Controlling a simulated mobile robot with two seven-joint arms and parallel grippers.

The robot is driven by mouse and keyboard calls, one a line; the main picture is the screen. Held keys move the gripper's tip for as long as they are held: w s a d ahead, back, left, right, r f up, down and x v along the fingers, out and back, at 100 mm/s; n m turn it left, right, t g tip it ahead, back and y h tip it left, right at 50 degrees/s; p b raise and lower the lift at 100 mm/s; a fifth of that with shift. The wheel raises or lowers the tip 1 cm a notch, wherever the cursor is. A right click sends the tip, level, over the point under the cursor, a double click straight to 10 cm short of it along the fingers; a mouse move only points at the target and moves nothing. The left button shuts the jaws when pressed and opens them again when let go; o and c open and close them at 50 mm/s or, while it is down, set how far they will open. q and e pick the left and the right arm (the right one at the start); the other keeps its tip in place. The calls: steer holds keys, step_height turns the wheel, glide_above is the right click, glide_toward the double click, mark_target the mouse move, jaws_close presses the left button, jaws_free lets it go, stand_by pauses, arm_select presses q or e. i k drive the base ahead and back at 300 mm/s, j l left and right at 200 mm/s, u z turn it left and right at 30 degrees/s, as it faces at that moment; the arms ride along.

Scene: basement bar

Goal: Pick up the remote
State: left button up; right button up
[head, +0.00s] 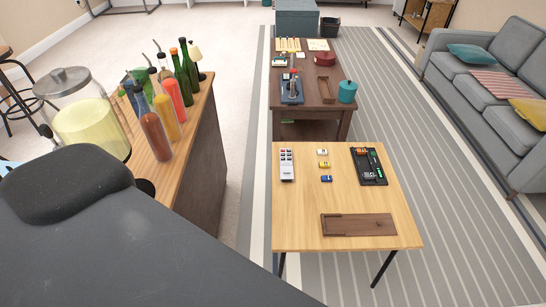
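The remote (287,165) is a white and grey slab with dark buttons. It lies flat near the far left corner of the light wood table (290,210) in the head view. Its long side points away from me, and nothing covers it. Neither of my grippers shows in this view.
Small white, yellow and blue items, a black tray (379,177) and a wooden tray (358,225) share the table. A darker table (325,119) adjoins behind. The bottle-lined counter (197,143) stands left, a grey sofa (460,75) right. Striped rug lies between table and sofa.

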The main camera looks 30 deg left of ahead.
mark_target(282, 163)
steer(key=i+l+u, duration=0.35)
steer(key=l, duration=0.3)
steer(key=i+l+u, duration=0.2)
steer(key=l, duration=0.15)
